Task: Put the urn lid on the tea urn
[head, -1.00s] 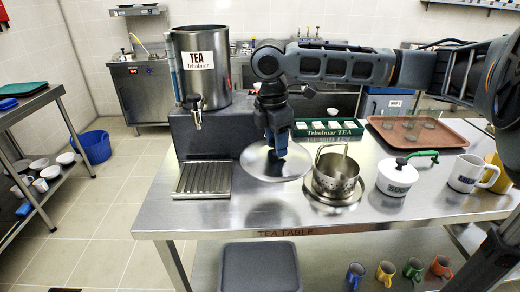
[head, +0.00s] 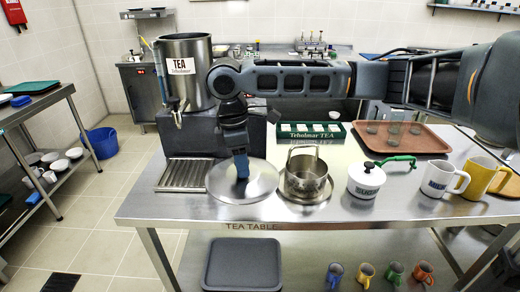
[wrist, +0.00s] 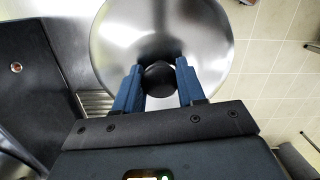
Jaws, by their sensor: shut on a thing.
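The urn lid (head: 262,181) is a round steel disc with a dark knob (wrist: 158,78). My gripper (head: 242,170) is shut on the knob, and the wrist view shows the blue fingers (wrist: 158,85) on both sides of it. The lid is held about level, over the front of the table beside the drip tray, apart from the urn. The tea urn (head: 190,95) is a tall steel cylinder with a TEA label and a tap, standing on a dark block at the back left. Its top is open.
A slotted drip tray (head: 184,175) lies before the block. A steel basket pot (head: 306,178) stands close right of the lid. Further right are a sugar pot (head: 366,181), mugs (head: 437,180) and a brown tray (head: 405,137). A green tea box (head: 312,133) is behind.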

